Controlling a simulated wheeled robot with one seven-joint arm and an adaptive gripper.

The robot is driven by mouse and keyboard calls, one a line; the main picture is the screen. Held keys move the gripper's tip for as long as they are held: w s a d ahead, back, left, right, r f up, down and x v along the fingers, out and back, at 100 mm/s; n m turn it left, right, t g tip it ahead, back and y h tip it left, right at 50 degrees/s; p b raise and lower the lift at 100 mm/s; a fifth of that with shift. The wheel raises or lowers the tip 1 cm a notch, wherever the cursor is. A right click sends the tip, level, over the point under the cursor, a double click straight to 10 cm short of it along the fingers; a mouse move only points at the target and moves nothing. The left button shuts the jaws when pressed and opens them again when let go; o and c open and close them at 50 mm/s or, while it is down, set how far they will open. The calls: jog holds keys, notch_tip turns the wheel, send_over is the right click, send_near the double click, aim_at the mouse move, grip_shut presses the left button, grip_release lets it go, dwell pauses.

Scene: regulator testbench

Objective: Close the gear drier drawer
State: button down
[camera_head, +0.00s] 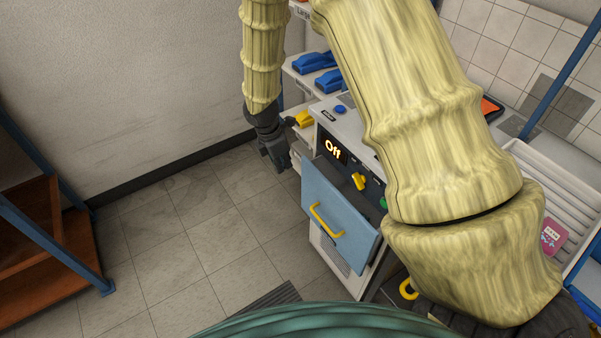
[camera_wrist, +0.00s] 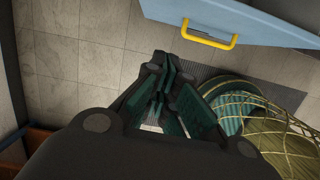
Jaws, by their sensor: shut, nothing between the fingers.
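The gear drier (camera_head: 342,118) is a grey cabinet with a lit display reading "Off", right of centre in the head view. Its drawer has a light blue front (camera_head: 345,232) with a yellow handle (camera_head: 326,219). The drawer front stands out from the cabinet. In the wrist view the blue front (camera_wrist: 262,20) and yellow handle (camera_wrist: 208,36) show at the top right. My gripper (camera_head: 280,163) hangs left of the drawer, apart from it. Its dark fingers also show in the wrist view (camera_wrist: 165,100), shut and empty. How far the drawer is out is hard to tell.
A yellow knob (camera_head: 358,181) is on the drier's panel. Shelves with blue items (camera_head: 318,61) stand behind it. A white ribbed rack (camera_head: 560,190) is at the right. A wooden shelf unit with blue posts (camera_head: 45,245) stands left. The tiled floor (camera_head: 190,215) between is clear.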

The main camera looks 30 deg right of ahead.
jog(key=w+r, duration=0.1)
jog(key=p, duration=0.1)
send_near(309, 173)
notch_tip(309, 173, down, 6)
jog(key=a, duration=0.3)
jog(key=shift+d+r+n, duration=0.1)
jog(key=shift+d+n, duration=0.3)
jog(key=shift+d, duration=0.4)
jog(key=shift+d, duration=0.1)
jog(key=shift+d+r+p, duration=0.1)
jog(key=shift+d+p, duration=0.7)
jog(key=shift+d, duration=0.45)
jog(key=shift+a, duration=0.1)
